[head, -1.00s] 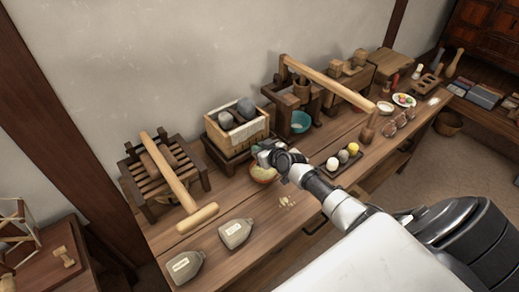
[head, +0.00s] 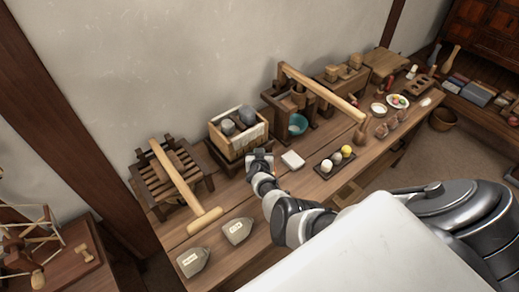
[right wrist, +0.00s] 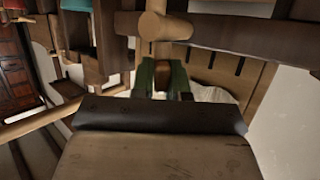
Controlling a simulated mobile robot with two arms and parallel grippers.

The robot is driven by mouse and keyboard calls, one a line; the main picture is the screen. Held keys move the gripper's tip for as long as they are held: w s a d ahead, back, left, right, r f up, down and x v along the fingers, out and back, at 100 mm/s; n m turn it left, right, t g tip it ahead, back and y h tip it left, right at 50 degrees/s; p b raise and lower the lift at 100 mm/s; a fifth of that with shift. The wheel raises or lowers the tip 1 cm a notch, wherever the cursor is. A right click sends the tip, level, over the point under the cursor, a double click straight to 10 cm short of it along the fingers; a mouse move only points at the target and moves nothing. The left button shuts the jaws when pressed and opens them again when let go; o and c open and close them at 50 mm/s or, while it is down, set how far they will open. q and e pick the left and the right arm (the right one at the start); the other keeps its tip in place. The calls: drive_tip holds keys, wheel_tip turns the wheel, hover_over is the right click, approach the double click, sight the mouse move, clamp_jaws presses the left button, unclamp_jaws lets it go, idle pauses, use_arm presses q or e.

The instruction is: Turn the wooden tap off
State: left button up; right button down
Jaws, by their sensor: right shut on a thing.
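My right gripper (head: 260,158) is at the front of the dark wooden stand that bears the cloth-lined box (head: 258,134). In the right wrist view its two green-padded fingers (right wrist: 164,76) are shut on a small dark brown wooden piece, which I take to be the wooden tap (right wrist: 164,70). The fingers cover most of it, so how far it is turned cannot be told. A pale round wooden peg (right wrist: 166,27) shows just above the fingers. In the head view the tap is hidden behind my gripper. My left gripper is not in view.
Two grey stone pieces stand in the box. A slatted wooden rack with a mallet-like handle (head: 190,190) is to the left.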

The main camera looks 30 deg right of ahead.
drive_tip(key=shift+w+a+f+m+g+h+b, duration=0.1)
drive_tip(key=shift+m+g+h+b, duration=0.2)
drive_tip(key=shift+m+h, duration=0.2)
drive_tip(key=shift+a+m+g+h+b, duration=0.1)
drive_tip(key=shift+m+g+h+b, duration=0.05)
drive_tip(key=shift+m+g+h, duration=0.3)
drive_tip(key=m+g+h+b, duration=0.2)
drive_tip(key=m+g+b, duration=0.2)
drive_tip(key=b, duration=0.1)
drive_tip(key=m+g+h+b, duration=0.2)
drive_tip(key=m+g+b, duration=0.1)
drive_tip(key=m+b, duration=0.1)
drive_tip(key=shift+d+g+b, duration=0.2)
drive_tip(key=shift+g+b, duration=0.15)
drive_tip(key=shift+b, duration=0.3)
drive_tip(key=shift+m+g+h+b, duration=0.25)
drive_tip(key=shift+m+g+b, duration=0.2)
drive_tip(key=shift+g+b, duration=0.2)
drive_tip(key=shift+r, duration=0.2)
drive_tip(key=c, duration=1.2)
unclamp_jaws()
drive_tip(key=shift+o, duration=0.2)
